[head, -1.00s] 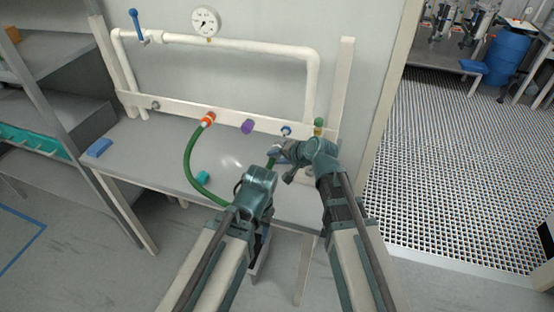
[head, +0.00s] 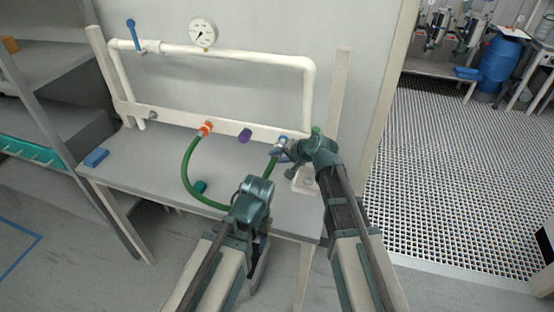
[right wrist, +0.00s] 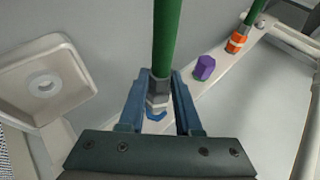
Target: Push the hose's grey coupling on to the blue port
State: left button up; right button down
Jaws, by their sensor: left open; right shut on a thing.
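The green hose (head: 188,172) runs from an orange coupling (head: 206,128) on the rail, loops down over the bench and rises to my right gripper (head: 282,152). The right gripper is shut on the hose's grey coupling (right wrist: 158,88), held between the blue fingers in the right wrist view. The blue port (head: 283,139) is on the rail just beyond the coupling; a little of its blue (right wrist: 156,116) shows at the coupling's end. I cannot tell whether they touch. My left gripper (head: 254,186) is open, low in front of the bench, beside the hose; its fingers are mostly hidden.
A purple port (head: 245,135) is left of the blue one. A green fitting (head: 316,131) stands to its right. A pale tray (head: 301,183) is beside my right arm. A teal piece (head: 200,187) and a blue block (head: 96,158) lie on the bench.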

jog(key=shift+w+d, duration=0.2)
jog(key=shift+w, duration=0.4)
jog(key=shift+w+d, duration=0.2)
jog(key=shift+w, duration=0.35)
dwell(0.5)
jog(key=c, duration=0.5)
grip_release()
jog(key=shift+p+v, duration=4.55)
jog(key=shift+v, duration=2.4)
